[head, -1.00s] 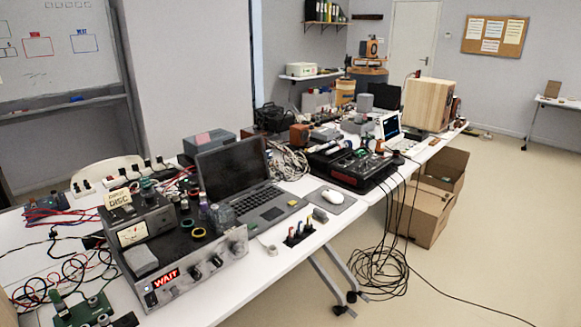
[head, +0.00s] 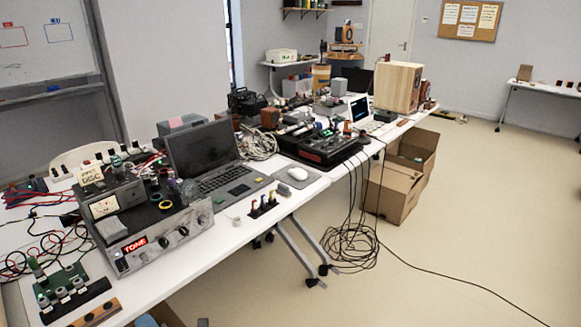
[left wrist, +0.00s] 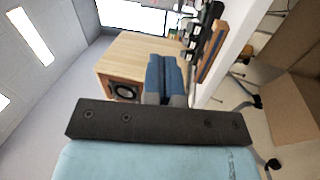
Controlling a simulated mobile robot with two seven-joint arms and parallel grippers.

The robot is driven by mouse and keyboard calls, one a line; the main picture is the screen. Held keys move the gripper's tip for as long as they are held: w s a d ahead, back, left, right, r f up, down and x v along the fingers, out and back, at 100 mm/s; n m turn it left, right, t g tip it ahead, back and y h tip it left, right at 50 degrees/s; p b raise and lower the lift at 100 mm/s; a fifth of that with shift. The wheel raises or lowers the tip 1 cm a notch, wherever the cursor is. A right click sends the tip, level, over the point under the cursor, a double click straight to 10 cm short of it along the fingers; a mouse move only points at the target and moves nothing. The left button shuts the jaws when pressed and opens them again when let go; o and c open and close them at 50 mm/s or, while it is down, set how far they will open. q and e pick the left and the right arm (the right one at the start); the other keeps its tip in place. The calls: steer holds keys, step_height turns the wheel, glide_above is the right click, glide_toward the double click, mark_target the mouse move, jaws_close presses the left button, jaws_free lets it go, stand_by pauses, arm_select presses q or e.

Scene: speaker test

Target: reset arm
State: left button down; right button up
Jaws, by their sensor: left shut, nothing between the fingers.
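My left gripper (left wrist: 165,65) shows in the left wrist view as two blue fingers on a dark bar. The fingers are together with nothing visible between them. A wooden speaker box (left wrist: 140,60) with a dark round driver lies beyond the fingers; I cannot tell the gap between them. In the head view I make out no gripper fingers. My right gripper is in neither view.
A long white table (head: 225,240) carries an amplifier (head: 150,240) reading "TONE", a laptop (head: 203,150), a black mixer (head: 320,145) and a wooden box (head: 398,88). Cardboard boxes (head: 393,190) and coiled black cables (head: 350,246) are on the floor. Open floor lies right.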

arm_select(q)
steer(key=a+r+m+t, duration=0.3)
steer(key=a+m, duration=0.1)
steer(key=a, duration=0.7)
steer(key=s+d+f+m+h, duration=0.35)
steer(key=d+m+h, duration=0.45)
steer(key=m+h, duration=0.35)
steer(key=s+d+f+m+h, duration=0.2)
steer(key=s+d+m+h, duration=0.3)
steer(key=d+m+h, duration=0.5)
steer(key=s+a+f+m+g+y, duration=0.4)
steer(key=s+a+f+m+g, duration=0.25)
steer(key=s+f+m, duration=0.35)
steer(key=d+r+n+h, duration=0.1)
steer(key=d+r+n, duration=0.2)
steer(key=d+n, duration=0.75)
step_height(320, 180, up, 14)
steer(key=d+m+p, duration=0.1)
steer(key=m+p, duration=0.3)
steer(key=p, duration=1.3)
steer(key=shift+s+d+t+p, duration=0.3)
steer(key=shift+s+d+t, duration=0.05)
steer(key=shift+d+t, duration=0.1)
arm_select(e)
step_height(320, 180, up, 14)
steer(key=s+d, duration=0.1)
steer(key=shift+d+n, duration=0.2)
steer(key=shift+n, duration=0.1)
